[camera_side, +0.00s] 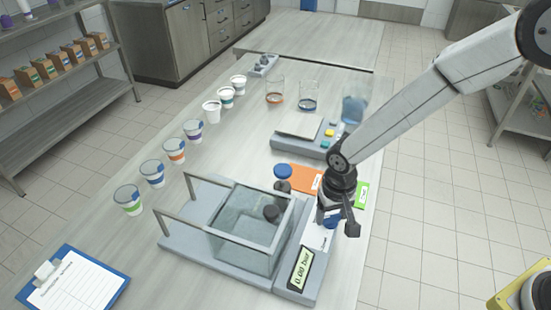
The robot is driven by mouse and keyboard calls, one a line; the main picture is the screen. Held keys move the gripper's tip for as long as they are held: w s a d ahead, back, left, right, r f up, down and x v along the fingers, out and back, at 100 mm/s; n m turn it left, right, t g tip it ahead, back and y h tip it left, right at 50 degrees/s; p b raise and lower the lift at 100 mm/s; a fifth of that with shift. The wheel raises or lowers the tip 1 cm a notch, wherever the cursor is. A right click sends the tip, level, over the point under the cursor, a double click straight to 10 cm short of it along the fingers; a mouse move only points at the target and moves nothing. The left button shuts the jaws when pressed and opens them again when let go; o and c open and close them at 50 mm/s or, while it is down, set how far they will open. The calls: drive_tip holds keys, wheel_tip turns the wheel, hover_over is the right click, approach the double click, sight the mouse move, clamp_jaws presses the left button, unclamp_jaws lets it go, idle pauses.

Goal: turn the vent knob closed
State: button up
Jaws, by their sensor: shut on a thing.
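The filling device is a grey base (190,240) with a clear-walled chamber (240,240) and a display (301,268) reading 0.00 bar. A blue knob (331,222), which looks like the vent knob, sits on the device's right-hand panel (318,238) behind the display. My gripper (336,221) points down over this knob, with its dark fingers shut on it. The fingers partly hide the knob, so its turn position cannot be told. A second blue round top (283,171) stands behind the chamber above a dark part.
Several cups (176,150) stand in a row at the left. A scale (300,125), beakers (308,100) and orange (300,176) and green (362,195) cards lie behind the device. A clipboard (75,285) is at front left. A metal frame (185,217) rises over the base.

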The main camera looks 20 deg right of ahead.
sight(332, 216)
drive_tip(key=n, duration=0.5)
drive_tip(key=shift+n, duration=0.3)
drive_tip(key=n, duration=0.5)
idle(0.4)
drive_tip(key=o, duration=1.2)
drive_tip(key=shift+o, duration=0.2)
drive_tip(key=shift+r, duration=0.1)
drive_tip(key=shift+r, duration=3.8)
